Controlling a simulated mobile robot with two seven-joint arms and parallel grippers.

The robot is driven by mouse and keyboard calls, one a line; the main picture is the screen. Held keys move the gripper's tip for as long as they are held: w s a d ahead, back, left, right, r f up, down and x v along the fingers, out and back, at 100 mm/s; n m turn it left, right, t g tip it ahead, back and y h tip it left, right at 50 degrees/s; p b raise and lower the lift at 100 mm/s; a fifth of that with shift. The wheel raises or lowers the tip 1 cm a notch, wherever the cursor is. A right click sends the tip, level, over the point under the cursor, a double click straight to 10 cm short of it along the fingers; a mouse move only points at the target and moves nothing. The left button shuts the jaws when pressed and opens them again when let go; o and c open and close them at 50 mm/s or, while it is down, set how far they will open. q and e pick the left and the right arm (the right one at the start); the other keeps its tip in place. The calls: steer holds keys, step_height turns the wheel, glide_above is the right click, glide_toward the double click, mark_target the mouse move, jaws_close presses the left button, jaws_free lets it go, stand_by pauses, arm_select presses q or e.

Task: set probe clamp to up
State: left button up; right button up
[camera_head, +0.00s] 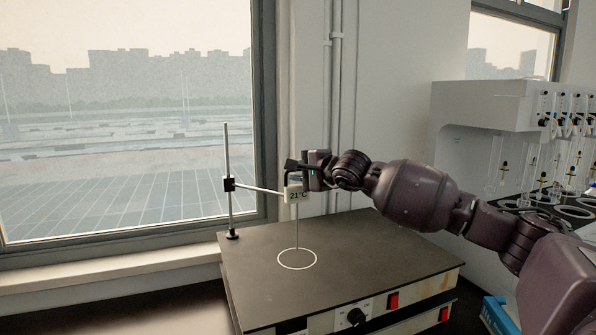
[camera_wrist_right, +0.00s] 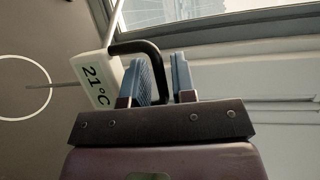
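A thin probe (camera_head: 296,232) hangs from the box down toward the white ring on the plate. In the right wrist view the box (camera_wrist_right: 98,78) sits left of my fingers, and a black hooked handle (camera_wrist_right: 135,46) curves from it in between them. My right gripper (camera_wrist_right: 163,78) is open around the handle, with a gap at the right finger. In the head view the gripper (camera_head: 297,165) is at the box's top. My left gripper is not in view.
The rod stands on a dark-topped hotplate (camera_head: 350,250) with a black knob (camera_head: 356,317) and red switches (camera_head: 393,301). A window is behind on the left. Glassware on a white rack unit (camera_head: 485,105) stands at the right, beyond my arm.

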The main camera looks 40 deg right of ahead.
jaws_close()
step_height(320, 180, up, 14)
steer(key=p, duration=0.2)
steer(key=shift+o, duration=1.1)
jaws_free()
steer(key=shift+f, duration=0.15)
